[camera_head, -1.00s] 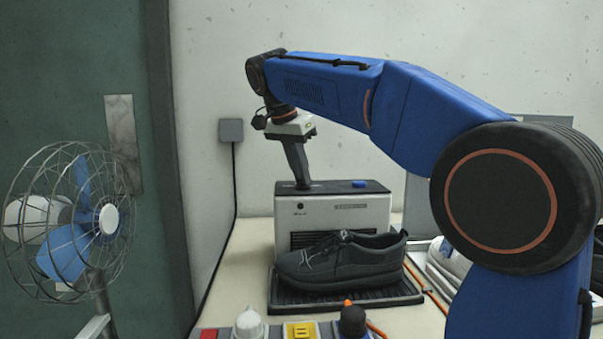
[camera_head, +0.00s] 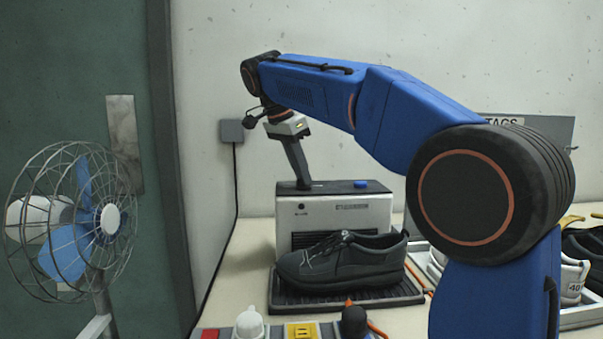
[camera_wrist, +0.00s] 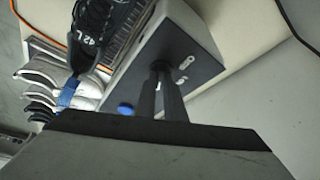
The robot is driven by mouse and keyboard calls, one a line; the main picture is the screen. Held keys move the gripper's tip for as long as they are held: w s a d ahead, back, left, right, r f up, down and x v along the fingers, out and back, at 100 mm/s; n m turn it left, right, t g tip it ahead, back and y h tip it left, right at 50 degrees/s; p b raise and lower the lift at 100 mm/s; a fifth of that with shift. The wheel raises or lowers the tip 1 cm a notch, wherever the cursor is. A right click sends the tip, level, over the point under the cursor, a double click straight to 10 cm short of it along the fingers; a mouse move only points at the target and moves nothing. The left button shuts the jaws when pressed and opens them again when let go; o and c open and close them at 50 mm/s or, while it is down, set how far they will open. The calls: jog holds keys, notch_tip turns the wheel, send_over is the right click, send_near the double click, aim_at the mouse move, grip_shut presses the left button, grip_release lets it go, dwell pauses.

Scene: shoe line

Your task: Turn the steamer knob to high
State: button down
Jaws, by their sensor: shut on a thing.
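The steamer (camera_head: 340,215) is a pale box with a dark top, a slotted front and a blue button (camera_head: 360,184) on top. It also shows in the wrist view (camera_wrist: 205,65), with small white marks on its top beside my fingers. My gripper (camera_head: 303,186) points down at the left part of the top. In the wrist view my gripper (camera_wrist: 160,70) has its two fingers close together, shut on the knob. The knob is hidden between and under the fingertips, so its setting cannot be read. A black shoe (camera_head: 340,260) stands in front of the steamer.
The shoe rests on a dark tray (camera_head: 290,301). A caged fan (camera_head: 75,222) stands at left. More shoes (camera_head: 573,278) are at right.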

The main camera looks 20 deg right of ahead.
aim_at(292, 191)
jog(key=c, duration=1.8)
grip_release()
jog(key=shift+c, duration=0.2)
jog(key=w+v, duration=0.1)
jog(key=v, duration=0.6)
jog(key=shift+s+r, duration=0.25)
jog(key=shift+s, duration=0.3)
jog(key=shift+a, duration=0.1)
